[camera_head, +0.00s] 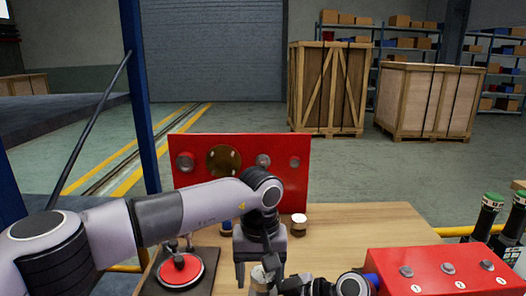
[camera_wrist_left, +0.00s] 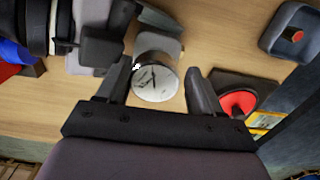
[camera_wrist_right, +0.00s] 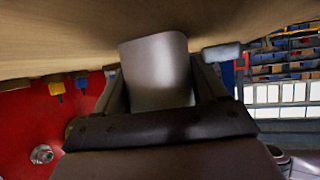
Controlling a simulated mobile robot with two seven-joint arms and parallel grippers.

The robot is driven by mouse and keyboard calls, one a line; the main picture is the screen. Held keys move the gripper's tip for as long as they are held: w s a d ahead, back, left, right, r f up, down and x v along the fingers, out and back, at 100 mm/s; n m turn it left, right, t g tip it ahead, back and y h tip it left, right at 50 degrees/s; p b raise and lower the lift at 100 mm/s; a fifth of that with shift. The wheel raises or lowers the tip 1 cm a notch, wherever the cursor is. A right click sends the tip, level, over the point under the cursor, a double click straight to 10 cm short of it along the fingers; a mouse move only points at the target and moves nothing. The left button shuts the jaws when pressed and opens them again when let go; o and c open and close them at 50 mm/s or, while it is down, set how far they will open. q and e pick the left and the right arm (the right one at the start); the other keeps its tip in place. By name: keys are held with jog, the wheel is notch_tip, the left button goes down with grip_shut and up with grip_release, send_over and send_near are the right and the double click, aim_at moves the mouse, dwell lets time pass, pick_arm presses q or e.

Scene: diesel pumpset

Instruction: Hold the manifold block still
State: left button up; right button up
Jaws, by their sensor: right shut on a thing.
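The manifold block, a smooth grey block (camera_wrist_right: 155,72), sits between the fingers of my right gripper (camera_wrist_right: 160,85), which is shut on it. A round gauge with a white dial (camera_wrist_left: 155,83) is at the block, which shows grey behind it in the left wrist view (camera_wrist_left: 160,45). My left gripper (camera_head: 258,272) points down over the bench, its fingers open on either side of the gauge. In the left wrist view (camera_wrist_left: 158,85) a gap shows beside the dial; contact on the other side is unclear. In the head view my left gripper partly hides the gauge and block.
The wooden bench (camera_head: 370,222) is clear at the right rear. An upright red panel (camera_head: 290,185) stands behind my left arm. A red disc on a dark base (camera_head: 180,270) lies left. A white-topped jar (camera_head: 298,222) stands behind, and a red numbered box (camera_head: 435,262) is at right.

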aim_at(260, 272)
pick_arm(q)
jog(key=shift+s+d, duration=0.1)
jog(key=shift+d, duration=0.15)
jog(key=o, duration=0.4)
jog(key=shift+d, duration=0.15)
jog(key=shift+s, duration=0.1)
jog(key=r, duration=1.2)
jog(key=shift+w+a, duration=0.25)
jog(key=shift+a, duration=0.15)
